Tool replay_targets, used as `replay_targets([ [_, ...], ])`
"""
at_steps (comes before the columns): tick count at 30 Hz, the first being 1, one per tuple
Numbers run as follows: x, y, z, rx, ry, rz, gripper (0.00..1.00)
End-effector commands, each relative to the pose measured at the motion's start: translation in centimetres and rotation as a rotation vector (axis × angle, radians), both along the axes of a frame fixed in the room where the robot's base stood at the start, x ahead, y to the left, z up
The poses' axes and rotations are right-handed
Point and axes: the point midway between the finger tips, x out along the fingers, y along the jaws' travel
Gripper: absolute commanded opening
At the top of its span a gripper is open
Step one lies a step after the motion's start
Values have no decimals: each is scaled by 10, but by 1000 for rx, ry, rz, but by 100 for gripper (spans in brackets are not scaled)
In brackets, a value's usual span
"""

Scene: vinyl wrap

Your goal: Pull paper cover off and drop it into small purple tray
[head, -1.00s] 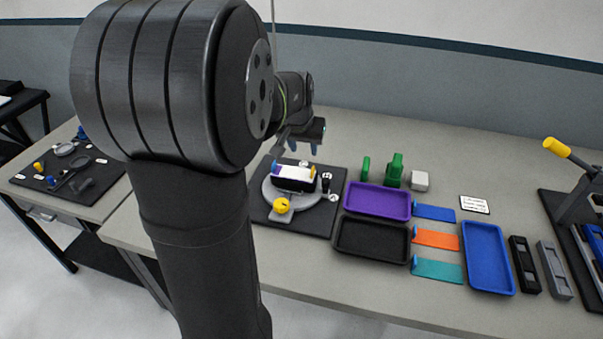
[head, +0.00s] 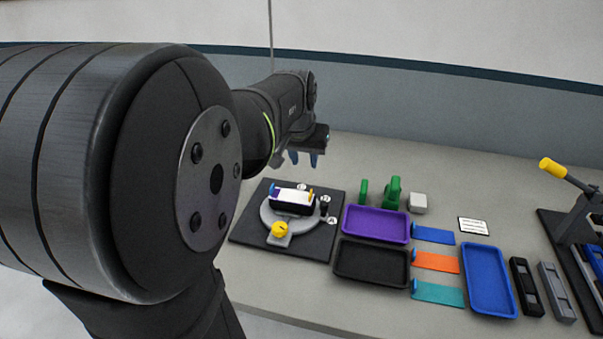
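My gripper (head: 304,158) points down above and behind the round grey fixture (head: 270,216), with two blue fingertips that stand apart and nothing seen between them. On the fixture sits a black block with a white and purple top (head: 292,196), which looks like the paper cover; its layers are too small to tell apart. The small purple tray (head: 376,224) is right of the fixture and looks empty.
A black tray (head: 371,263) lies in front of the purple one. Blue, orange (head: 435,262) and teal strips and a larger blue tray (head: 488,280) lie to the right. Green holders (head: 392,193) and a white block (head: 417,203) stand behind. A yellow-handled lever tool (head: 553,168) stands far right.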

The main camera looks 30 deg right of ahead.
Motion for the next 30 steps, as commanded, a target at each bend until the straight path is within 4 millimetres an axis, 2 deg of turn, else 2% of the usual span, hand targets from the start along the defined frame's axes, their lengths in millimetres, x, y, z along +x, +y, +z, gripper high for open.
replay_targets([
  [1, -9, 4, 14, -4, -4, 0, 31],
  [4, -23, 12, 31, -1, -2, 0, 31],
  [7, -30, 16, 38, 2, 0, 2, 31],
  [10, -30, 16, 35, 4, 2, 3, 31],
  [14, -26, 11, 20, 5, 3, 3, 31],
  [30, 3, -17, -80, 5, 5, 2, 31],
])
